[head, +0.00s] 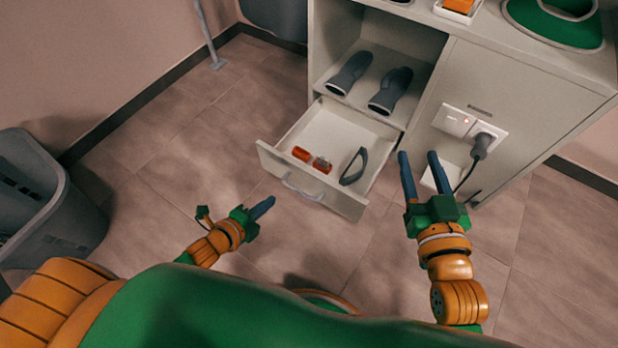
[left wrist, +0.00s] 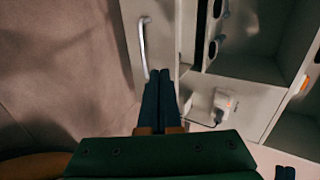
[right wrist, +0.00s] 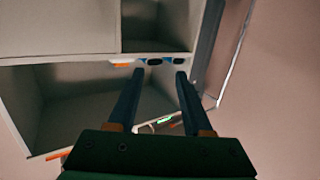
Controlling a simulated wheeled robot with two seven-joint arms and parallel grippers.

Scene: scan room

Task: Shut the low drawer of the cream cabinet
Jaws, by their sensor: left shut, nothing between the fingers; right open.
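The cream cabinet (head: 530,95) stands at the upper right in the head view. Its low drawer (head: 270,160) is pulled out, with a grey bar handle (head: 300,188) on its front. Inside lie two small orange-red items (head: 312,159) and a dark curved item (head: 353,166). My left gripper (head: 272,200) is shut and empty, just in front of the drawer front, left of the handle. In the left wrist view its fingers (left wrist: 161,72) point toward the drawer front beside the handle (left wrist: 143,48). My right gripper (head: 418,154) is open and empty, right of the drawer near the cabinet's side.
Two dark grey shoe-like items (head: 390,90) rest on the open shelf above the drawer. A plug and cord (head: 484,145) hang from a socket on the cabinet's panel, near my right gripper. A grey bin (head: 45,200) stands at left. The floor before the drawer is clear.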

